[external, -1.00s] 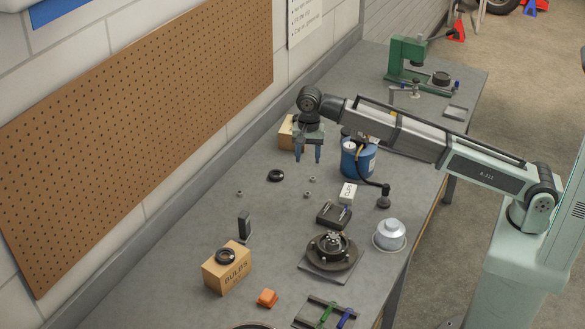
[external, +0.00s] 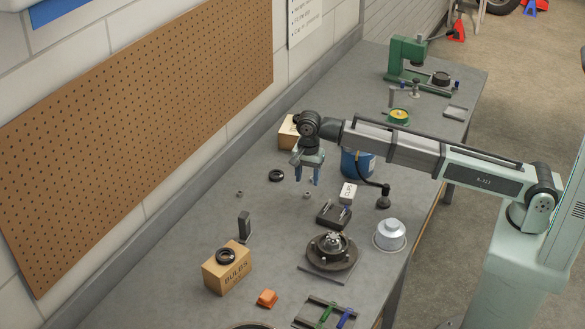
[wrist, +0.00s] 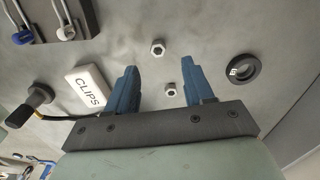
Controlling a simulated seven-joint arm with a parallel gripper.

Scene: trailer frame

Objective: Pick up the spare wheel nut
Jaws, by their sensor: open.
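Several small metal nuts lie on the workbench. In the external view, one nut (external: 239,194) sits left of the middle and another nut (external: 307,195) sits just in front of my gripper (external: 305,180). In the wrist view, one nut (wrist: 157,47) lies just beyond the fingertips, and another nut (wrist: 169,90) shows in the gap between the blue fingers. My gripper is open and empty, pointing down over the bench, and it also shows in the wrist view (wrist: 159,68). Which nut is the spare cannot be told.
A black ring (external: 276,175) lies left of my gripper. A wheel hub (external: 332,251) and bulbs box (external: 227,270) are nearer still.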

